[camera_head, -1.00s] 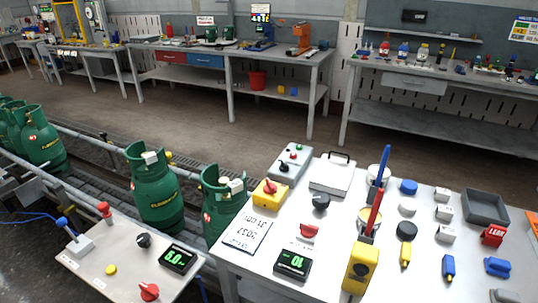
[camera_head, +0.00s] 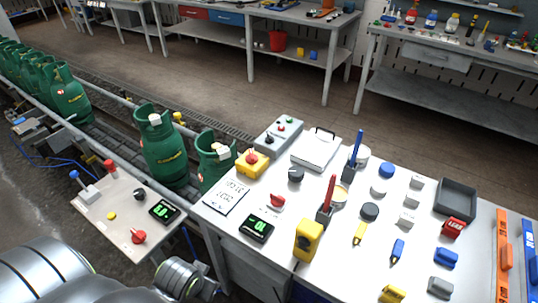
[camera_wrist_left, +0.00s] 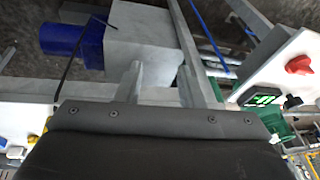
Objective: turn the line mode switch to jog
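Two red rotary knobs are in the head view, and I cannot tell from any readable label which is the line mode switch. One red knob (camera_head: 138,237) sits on the small grey panel (camera_head: 90,213) beside the conveyor, near a black knob (camera_head: 139,194) and a green display (camera_head: 163,211). The other red knob (camera_head: 277,201) is on the white table by a second display (camera_head: 257,228). My left arm is at the bottom left, below the panel. In the left wrist view my left gripper (camera_wrist_left: 160,82) is open and empty, with a red knob (camera_wrist_left: 299,65) to its right.
Green gas cylinders (camera_head: 162,150) stand on the conveyor behind the panel. The panel also carries a red-topped lever, a blue-topped lever (camera_head: 83,187) and a yellow button. The white table (camera_head: 330,272) at right is crowded with small items. A blue cylinder and grey block (camera_wrist_left: 140,40) are beyond the fingers.

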